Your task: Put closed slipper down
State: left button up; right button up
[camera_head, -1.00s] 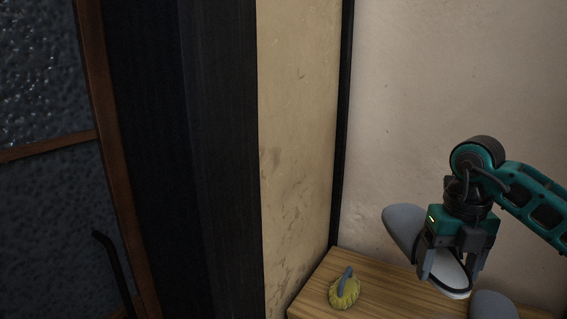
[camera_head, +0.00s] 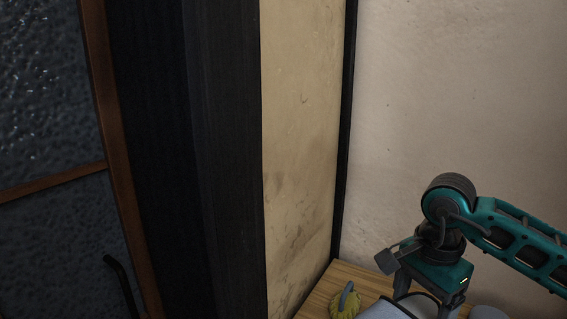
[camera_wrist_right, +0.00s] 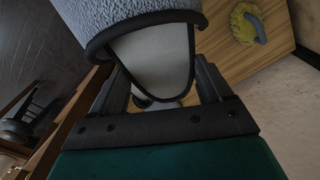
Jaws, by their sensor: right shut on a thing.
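The closed slipper (camera_head: 385,312) is grey-blue with a dark trim and a pale inside. My right gripper (camera_head: 425,302) is shut on it, low in the head view, where the bottom edge cuts off the slipper. In the right wrist view the slipper (camera_wrist_right: 140,18) fills the top middle, between the two fingers of the gripper (camera_wrist_right: 160,85). The slipper overlaps the wooden top in the head view; I cannot tell whether it touches it. My left gripper is not in view.
The wooden top (camera_head: 322,292) stands in the corner by the wall. A yellow brush with a grey handle (camera_head: 345,305) lies on it, close to the slipper; it also shows in the right wrist view (camera_wrist_right: 246,24). Another grey thing (camera_head: 488,313) is at the bottom right.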

aim_at(411, 317)
jog(key=n, duration=0.2)
jog(key=s+a+n, duration=0.1)
jog(key=n, duration=0.1)
jog(key=shift+r+p, duration=0.15)
jog(key=shift+p, duration=0.2)
jog(key=shift+s+a+n, duration=0.1)
jog(key=shift+a+n, duration=0.1)
jog(key=shift+n, duration=0.4)
jog(key=shift+s+a+n, duration=0.1)
jog(key=shift+a+n, duration=0.05)
jog(key=shift+n, duration=0.45)
jog(key=n, duration=0.3)
jog(key=shift+s+a+p, duration=0.35)
jog(key=shift+p, duration=0.05)
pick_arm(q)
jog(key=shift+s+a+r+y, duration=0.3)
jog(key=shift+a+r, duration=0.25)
pick_arm(e)
jog(key=n, duration=0.3)
jog(key=shift+s+a, duration=0.3)
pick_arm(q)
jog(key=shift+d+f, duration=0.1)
